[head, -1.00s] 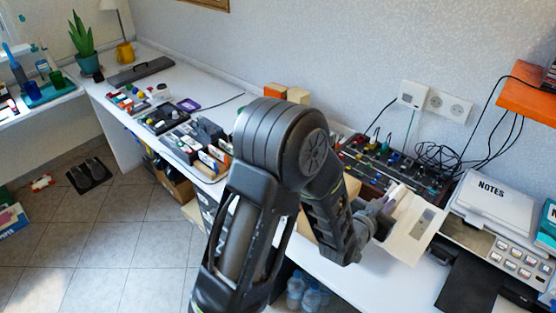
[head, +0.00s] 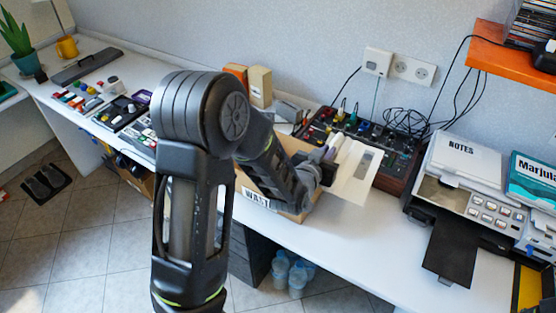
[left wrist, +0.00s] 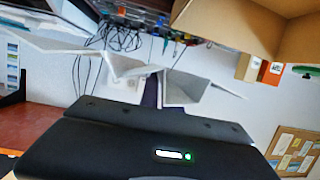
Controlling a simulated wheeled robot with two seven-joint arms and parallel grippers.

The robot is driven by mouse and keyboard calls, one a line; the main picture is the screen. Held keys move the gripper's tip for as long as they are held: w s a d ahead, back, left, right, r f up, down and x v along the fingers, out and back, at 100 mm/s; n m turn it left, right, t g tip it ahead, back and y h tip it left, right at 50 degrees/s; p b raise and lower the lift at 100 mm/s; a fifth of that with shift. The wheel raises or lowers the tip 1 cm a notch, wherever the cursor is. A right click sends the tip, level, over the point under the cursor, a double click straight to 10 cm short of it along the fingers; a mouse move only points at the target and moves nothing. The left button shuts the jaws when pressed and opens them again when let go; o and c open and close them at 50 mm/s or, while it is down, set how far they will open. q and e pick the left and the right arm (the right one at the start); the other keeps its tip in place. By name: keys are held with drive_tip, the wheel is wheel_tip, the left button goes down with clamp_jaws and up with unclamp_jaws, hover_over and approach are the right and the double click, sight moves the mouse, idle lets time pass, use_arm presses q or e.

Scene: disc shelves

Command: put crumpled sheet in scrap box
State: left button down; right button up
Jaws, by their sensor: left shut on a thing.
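The crumpled sheet (head: 354,178) is white and folded, with a grey patch, in the head view. It also shows as bent pale flaps in the left wrist view (left wrist: 186,87). My left gripper (head: 331,153) is shut on it and holds it beside the right side of a cardboard box, above the desk. The box (head: 257,199) has a white label, partly hidden by my arm, whose visible letters read "WAST". Its brown wall also shows at the top of the left wrist view (left wrist: 232,27). My arm hides much of the box and its opening. My right gripper is not in view.
An audio mixer (head: 385,152) with cables stands behind the sheet. A printer (head: 475,190) with a notes pad is at the right, below an orange shelf (head: 500,52). Two small boxes (head: 260,86) stand behind the cardboard box. The desk front (head: 335,240) is clear.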

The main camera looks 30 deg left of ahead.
use_arm(q)
drive_tip(key=s+a+r+n+y+b, duration=0.1)
drive_tip(key=a+y, duration=0.1)
drive_tip(key=a, duration=1)
drive_tip(key=s+a+r+n+g+y+b, duration=0.1)
drive_tip(key=a+r+n+y+b, duration=0.1)
drive_tip(key=a, duration=1)
drive_tip(key=shift+s+r+n+y, duration=0.25)
drive_tip(key=shift+n+y, duration=0.05)
drive_tip(key=shift+y, duration=0.1)
wheel_tip(320, 180, down, 6)
drive_tip(key=shift+r, duration=0.1)
wheel_tip(320, 180, down, 4)
drive_tip(key=shift+f+p, duration=0.1)
drive_tip(key=shift+p, duration=0.4)
drive_tip(key=shift+f, duration=0.1)
